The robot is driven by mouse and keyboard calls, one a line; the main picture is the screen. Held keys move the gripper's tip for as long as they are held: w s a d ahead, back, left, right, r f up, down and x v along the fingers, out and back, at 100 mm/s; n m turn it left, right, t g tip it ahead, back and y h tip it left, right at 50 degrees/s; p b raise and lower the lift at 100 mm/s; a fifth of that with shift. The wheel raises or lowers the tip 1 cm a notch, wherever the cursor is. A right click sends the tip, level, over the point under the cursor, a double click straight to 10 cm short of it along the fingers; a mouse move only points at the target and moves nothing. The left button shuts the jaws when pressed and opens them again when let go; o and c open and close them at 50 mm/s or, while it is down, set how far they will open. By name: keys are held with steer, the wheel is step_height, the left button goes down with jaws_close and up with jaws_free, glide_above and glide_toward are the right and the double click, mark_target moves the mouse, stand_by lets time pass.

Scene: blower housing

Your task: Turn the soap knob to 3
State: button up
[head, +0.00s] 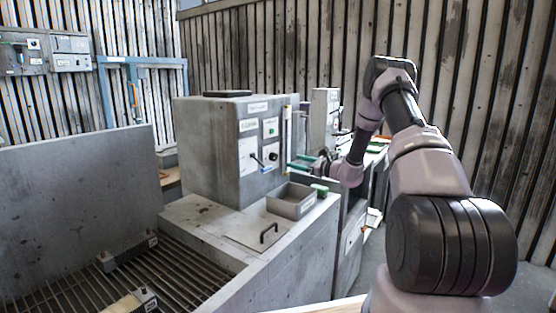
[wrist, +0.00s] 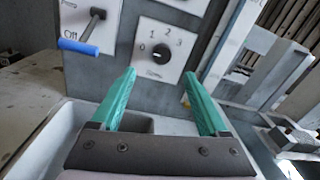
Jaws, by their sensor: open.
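The soap knob (wrist: 160,58) is a small dark round knob on a white plate (wrist: 150,40) marked 0, 1, 2 and 3. A small pale mark shows on the knob, but I cannot tell which number it points to. The knob also shows in the head view (head: 273,157) on the front of the grey housing. My gripper (wrist: 158,76) has two green fingers, open and empty. In the wrist view the knob lies just beyond the gap between the fingertips, apart from them. In the head view my gripper (head: 300,163) is right of the knob.
A grey open bin (head: 291,200) stands on the ledge below. A green block (head: 320,190) is beside it. A hatch with a dark handle (head: 268,233) lies in front.

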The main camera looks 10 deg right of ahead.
mark_target(275, 157)
steer(key=x, duration=1)
steer(key=shift+w+f, duration=0.25)
steer(key=shift+w, duration=0.15)
steer(key=shift+a, duration=0.1)
jaws_close()
